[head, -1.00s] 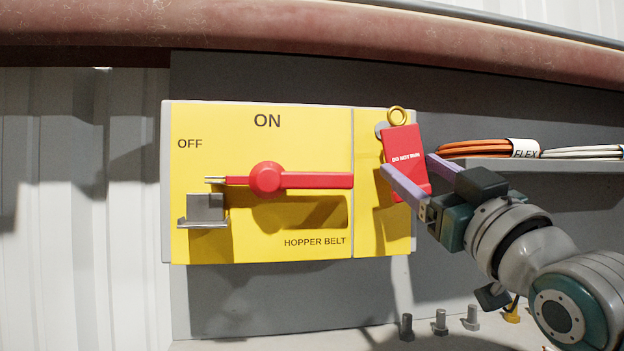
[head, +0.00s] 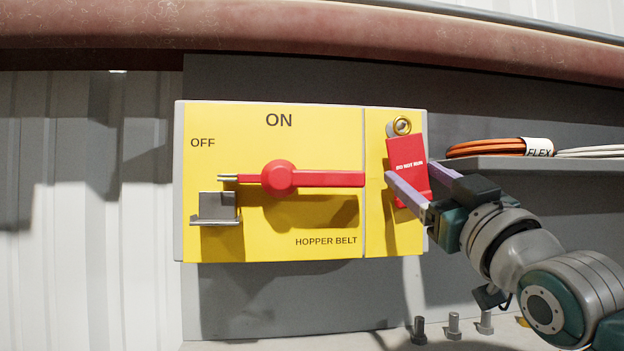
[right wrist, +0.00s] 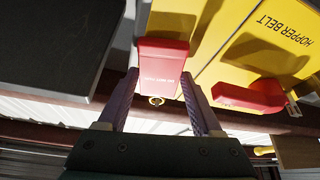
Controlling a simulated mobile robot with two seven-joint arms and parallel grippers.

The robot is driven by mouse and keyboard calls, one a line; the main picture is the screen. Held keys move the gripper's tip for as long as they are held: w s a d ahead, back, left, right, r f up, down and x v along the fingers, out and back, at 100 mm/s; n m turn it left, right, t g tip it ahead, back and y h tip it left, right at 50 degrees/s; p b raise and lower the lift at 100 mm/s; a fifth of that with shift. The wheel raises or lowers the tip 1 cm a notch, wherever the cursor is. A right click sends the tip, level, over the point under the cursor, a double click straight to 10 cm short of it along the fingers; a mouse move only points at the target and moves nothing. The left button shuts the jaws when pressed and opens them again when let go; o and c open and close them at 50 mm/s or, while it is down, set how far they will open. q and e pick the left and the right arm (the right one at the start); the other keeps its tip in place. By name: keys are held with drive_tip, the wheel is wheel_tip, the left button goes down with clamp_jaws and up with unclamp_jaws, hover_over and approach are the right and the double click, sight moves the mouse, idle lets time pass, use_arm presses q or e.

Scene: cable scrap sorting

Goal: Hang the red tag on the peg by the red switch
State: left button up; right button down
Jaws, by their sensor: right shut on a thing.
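The red tag (head: 407,153), marked "DO NOT RUN", hangs nearly upright in front of the right strip of the yellow panel. My right gripper (head: 410,172) is shut on it, one finger at each side. The tag also shows between the fingers in the right wrist view (right wrist: 162,62). Its brass ring (head: 402,125) overlaps the grey peg (head: 391,130) in the head view; I cannot tell whether it is around the peg or in front of it. The red switch (head: 290,179) is left of the tag, its handle lying level. My left gripper is out of view.
The yellow panel (head: 215,246) reads ON, OFF and HOPPER BELT, with a grey bracket (head: 217,208) at its left. A shelf (head: 500,163) with orange and white cables is close to the right of my gripper. Bolts (head: 453,325) stand on the ledge below.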

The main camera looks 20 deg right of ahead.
unclamp_jaws()
drive_tip(key=shift+s, duration=0.1)
